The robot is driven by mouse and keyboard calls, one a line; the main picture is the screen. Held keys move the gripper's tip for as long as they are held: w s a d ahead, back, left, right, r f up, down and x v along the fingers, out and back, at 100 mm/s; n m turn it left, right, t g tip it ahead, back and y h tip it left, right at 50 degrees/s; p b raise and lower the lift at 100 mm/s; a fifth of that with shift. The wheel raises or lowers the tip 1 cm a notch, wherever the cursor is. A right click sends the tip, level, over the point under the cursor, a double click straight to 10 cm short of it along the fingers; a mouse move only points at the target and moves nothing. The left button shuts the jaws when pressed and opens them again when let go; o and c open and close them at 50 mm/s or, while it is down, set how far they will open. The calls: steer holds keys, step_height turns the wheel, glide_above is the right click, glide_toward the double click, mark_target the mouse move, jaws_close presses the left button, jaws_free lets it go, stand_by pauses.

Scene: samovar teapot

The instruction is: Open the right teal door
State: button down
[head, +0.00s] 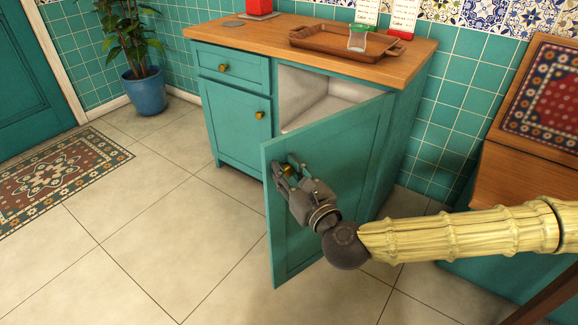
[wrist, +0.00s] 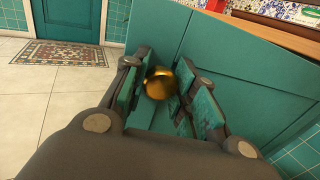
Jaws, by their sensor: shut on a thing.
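The right teal door (head: 335,170) of the cabinet stands partly open, swung out toward me with its hinge side at the right. A pale, empty-looking interior (head: 312,92) shows above and behind it. My gripper (head: 287,170) is at the door's outer left edge, shut on the brass knob. In the wrist view the brass knob (wrist: 158,83) sits between the fingers of my gripper (wrist: 165,90), with the teal door (wrist: 240,75) behind it. The lower part of the cabinet opening is hidden by the door.
The left teal door (head: 238,122) and the drawer (head: 230,67) above it are closed. The wooden countertop (head: 235,33) bears a tray (head: 312,47) and a glass (head: 358,38). A potted plant (head: 145,90) stands at left. The tiled floor (head: 150,225) in front is clear.

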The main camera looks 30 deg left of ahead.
steer(key=shift+w, duration=0.1)
steer(key=c, duration=1.1)
jaws_free()
steer(key=shift+r, duration=0.1)
step_height(320, 180, up, 10)
steer(key=shift+f, duration=0.1)
